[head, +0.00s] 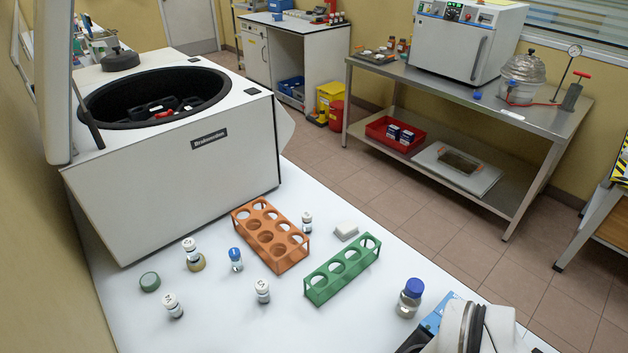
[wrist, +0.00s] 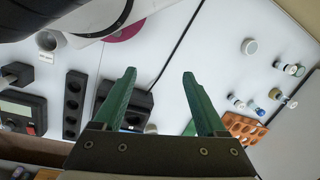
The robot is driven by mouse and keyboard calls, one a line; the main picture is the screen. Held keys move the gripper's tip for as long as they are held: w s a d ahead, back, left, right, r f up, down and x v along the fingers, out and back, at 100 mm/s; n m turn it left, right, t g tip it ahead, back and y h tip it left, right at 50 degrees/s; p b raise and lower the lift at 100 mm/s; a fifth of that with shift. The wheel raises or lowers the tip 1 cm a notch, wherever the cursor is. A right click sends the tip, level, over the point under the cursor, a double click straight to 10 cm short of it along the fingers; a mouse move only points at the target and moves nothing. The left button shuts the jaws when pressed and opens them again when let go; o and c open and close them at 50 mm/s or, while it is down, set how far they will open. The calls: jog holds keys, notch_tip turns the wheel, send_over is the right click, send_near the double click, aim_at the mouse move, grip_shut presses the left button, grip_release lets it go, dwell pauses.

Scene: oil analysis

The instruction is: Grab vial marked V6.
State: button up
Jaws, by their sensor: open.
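Several small vials stand on the white table in the head view. One vial has a blue cap (head: 236,259). The cap markings are too small to read, so I cannot tell which is V6. My gripper (wrist: 159,74) shows in the wrist view with its green fingers spread and nothing between them. Vials (wrist: 290,68) lie to its right there, well apart from it.
An orange rack (head: 272,235) and a green rack (head: 343,268) stand mid-table. A blue-capped bottle (head: 410,297) is to their right. A large centrifuge (head: 185,165) blocks the back left.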

aim_at(306, 217)
jog(key=w+a+f+n+t, duration=0.1)
jog(key=w+a+f+t, duration=0.3)
jog(key=w, duration=0.6)
jog(key=w+a+r+n+t+y, duration=0.1)
jog(key=w+a, duration=0.4)
jog(key=w, duration=0.4)
jog(key=w+a+f+t, duration=0.25)
jog(key=w+a, duration=0.25)
jog(key=w, duration=0.5)
jog(key=w+f+t+h, duration=0.1)
jog(key=w+f+t, duration=0.1)
jog(key=w+f, duration=0.2)
jog(key=w+f+n+t+h, duration=0.1)
jog(key=w+f, duration=0.3)
jog(key=w, duration=0.6)
jog(key=w+f+t+h, duration=0.3)
jog(key=w, duration=0.4)
jog(key=shift+d+f+t, duration=0.25)
jog(key=shift+d+f, duration=0.1)
jog(key=shift+f, duration=0.05)
grip_shut()
